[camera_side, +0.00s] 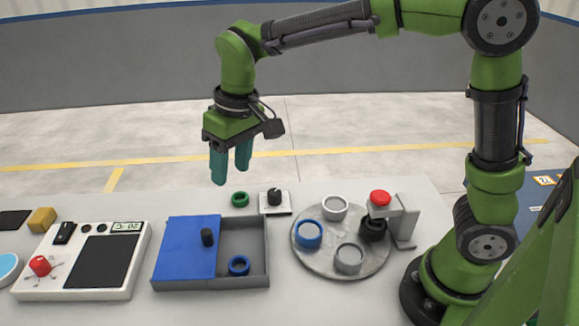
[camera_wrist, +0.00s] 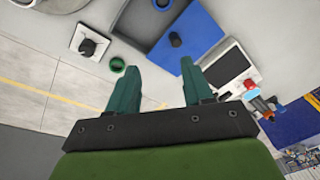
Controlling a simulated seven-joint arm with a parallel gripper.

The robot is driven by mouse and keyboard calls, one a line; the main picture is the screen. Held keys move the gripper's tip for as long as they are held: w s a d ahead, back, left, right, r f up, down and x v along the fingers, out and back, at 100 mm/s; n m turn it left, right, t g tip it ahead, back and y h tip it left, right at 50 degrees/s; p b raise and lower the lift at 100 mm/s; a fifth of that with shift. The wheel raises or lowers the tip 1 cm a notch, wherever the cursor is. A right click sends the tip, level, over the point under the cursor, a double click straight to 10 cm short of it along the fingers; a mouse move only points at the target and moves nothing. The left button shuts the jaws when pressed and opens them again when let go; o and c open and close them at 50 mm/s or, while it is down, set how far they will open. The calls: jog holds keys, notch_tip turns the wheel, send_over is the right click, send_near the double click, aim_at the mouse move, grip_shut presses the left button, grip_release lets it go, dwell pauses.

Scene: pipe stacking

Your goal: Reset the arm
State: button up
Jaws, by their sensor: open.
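My gripper (camera_side: 231,168) hangs above the back edge of the table, with its teal fingers pointing down. The fingers are apart and nothing is between them. The wrist view shows the same open gripper (camera_wrist: 160,85). A green ring (camera_side: 240,199) lies on the table below and slightly right of the gripper; it also shows in the wrist view (camera_wrist: 117,64). My gripper touches nothing.
A grey box (camera_side: 262,225) with a blue lid (camera_side: 185,248) holds a blue ring (camera_side: 238,265). A black knob (camera_side: 275,197) stands at the back. A round plate (camera_side: 320,268) carries several rings beside a red button (camera_side: 380,198). A white panel (camera_side: 50,285) lies left.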

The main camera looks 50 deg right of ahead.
jog(key=s+d+r+m+t, duration=0.2)
jog(key=s+d+m+t, duration=0.3)
jog(key=s+d, duration=0.8)
jog(key=shift+s+d+r+t+y, duration=0.15)
jog(key=shift+s+r+t+y, duration=0.2)
jog(key=shift+s, duration=0.85)
